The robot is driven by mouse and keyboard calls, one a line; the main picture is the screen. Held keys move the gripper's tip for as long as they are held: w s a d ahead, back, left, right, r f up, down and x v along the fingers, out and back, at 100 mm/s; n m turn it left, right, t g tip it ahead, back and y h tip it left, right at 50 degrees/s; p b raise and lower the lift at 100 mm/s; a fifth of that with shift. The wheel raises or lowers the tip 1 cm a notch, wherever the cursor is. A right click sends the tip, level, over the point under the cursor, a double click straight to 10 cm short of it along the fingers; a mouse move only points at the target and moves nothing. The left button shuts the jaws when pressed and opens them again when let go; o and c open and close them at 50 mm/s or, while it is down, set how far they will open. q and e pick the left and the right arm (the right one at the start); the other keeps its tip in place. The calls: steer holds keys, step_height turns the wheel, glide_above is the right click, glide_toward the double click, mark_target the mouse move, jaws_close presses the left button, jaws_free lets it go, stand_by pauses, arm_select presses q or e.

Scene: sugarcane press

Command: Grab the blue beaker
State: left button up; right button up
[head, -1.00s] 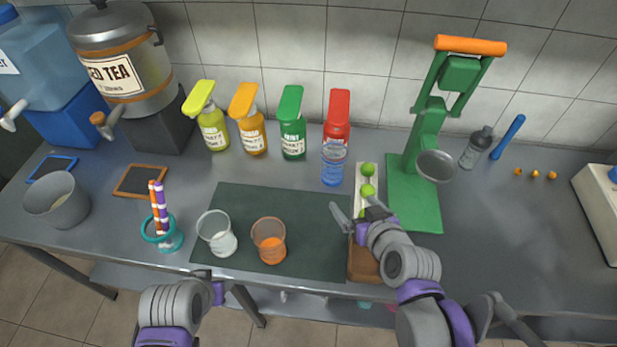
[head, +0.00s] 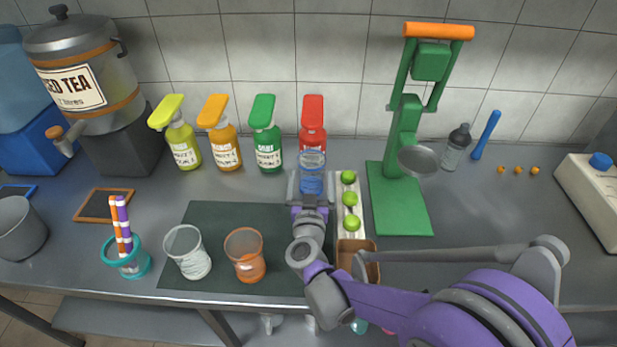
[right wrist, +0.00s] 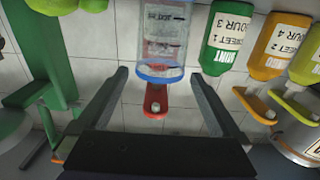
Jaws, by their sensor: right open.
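The blue beaker (head: 312,172) is clear with blue tint and stands upright on the counter in front of the red bottle. It also shows in the right wrist view (right wrist: 162,45), upside down there, with its blue rim toward my fingers. My right gripper (head: 308,190) is open, with its fingers on either side of the beaker in the head view. In the right wrist view the open fingers (right wrist: 158,95) spread to both sides of the beaker's rim, with visible gaps and no contact seen. My left gripper is not in view.
A red bottle (head: 312,128) stands right behind the beaker, with a green bottle (head: 265,140) to its left. A tray of limes (head: 350,178) and a green press (head: 398,200) are close on the right. Two cups (head: 245,254) stand on the dark mat.

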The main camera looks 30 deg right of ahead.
mark_target(312, 153)
steer(key=x, duration=0.6)
steer(key=shift+w+f, duration=0.1)
steer(key=shift+w, duration=0.15)
steer(key=shift+s, duration=0.1)
jaws_close()
steer(key=shift+r, duration=0.2)
